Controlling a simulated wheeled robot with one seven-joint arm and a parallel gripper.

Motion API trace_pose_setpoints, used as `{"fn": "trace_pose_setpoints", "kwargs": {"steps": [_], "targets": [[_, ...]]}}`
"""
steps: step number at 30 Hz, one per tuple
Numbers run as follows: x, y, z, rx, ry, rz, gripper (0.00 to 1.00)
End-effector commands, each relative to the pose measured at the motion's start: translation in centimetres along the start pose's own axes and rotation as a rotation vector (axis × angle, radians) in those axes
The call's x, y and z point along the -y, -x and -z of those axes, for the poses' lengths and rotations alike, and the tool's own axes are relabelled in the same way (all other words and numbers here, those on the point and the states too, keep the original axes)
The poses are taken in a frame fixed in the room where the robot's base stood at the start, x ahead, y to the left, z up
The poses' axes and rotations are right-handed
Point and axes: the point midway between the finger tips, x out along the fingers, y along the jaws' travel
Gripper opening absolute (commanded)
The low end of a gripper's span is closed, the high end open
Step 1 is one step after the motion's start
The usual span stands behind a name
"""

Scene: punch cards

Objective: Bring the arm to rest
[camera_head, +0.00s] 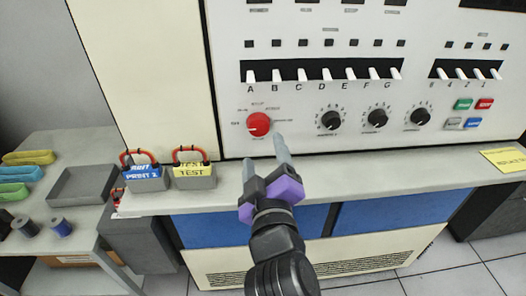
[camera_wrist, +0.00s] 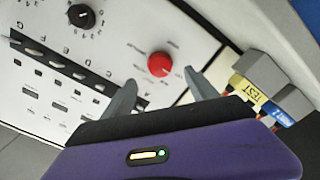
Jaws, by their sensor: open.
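My gripper (camera_head: 265,158) is open and empty in front of the console, just below the red knob (camera_head: 258,124) in the head view. Its two grey fingers stand apart, with purple parts at their base. In the wrist view my gripper (camera_wrist: 160,95) shows both fingers spread, with the red knob (camera_wrist: 160,65) beyond and between them. The fingers look clear of the knob, though the exact distance is hard to tell. My dark arm reaches up from the bottom of the head view.
The console panel (camera_head: 300,110) carries lettered white switches (camera_head: 323,75), black knobs (camera_head: 377,118) and coloured buttons (camera_head: 473,123). Below it runs a ledge (camera_head: 370,172) with a yellow note (camera_head: 505,159). Two card holders, labelled PRINT 2 (camera_head: 146,179) and TEST (camera_head: 193,175), stand at left. A side table (camera_head: 85,148) holds a grey tray (camera_head: 82,186).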

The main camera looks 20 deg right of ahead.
Motion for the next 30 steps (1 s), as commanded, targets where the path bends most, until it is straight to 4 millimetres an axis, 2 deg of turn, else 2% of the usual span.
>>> {"fn": "trace_pose_setpoints", "kwargs": {"steps": [12,14,18,20,23,30], "targets": [[-0.1,0.0,0.3,-0.011,-0.007,-0.002,0.68],[-0.1,0.0,0.9,-0.037,-0.019,-0.001,0.68],[0.0,0.4,3.8,-0.159,-0.094,0.021,0.68],[0.5,1.2,4.3,-0.211,-0.137,0.05,0.68],[1.7,3.0,4.0,-0.275,-0.205,0.105,0.68],[3.9,8.0,0.5,-0.336,-0.364,0.224,0.68]]}}
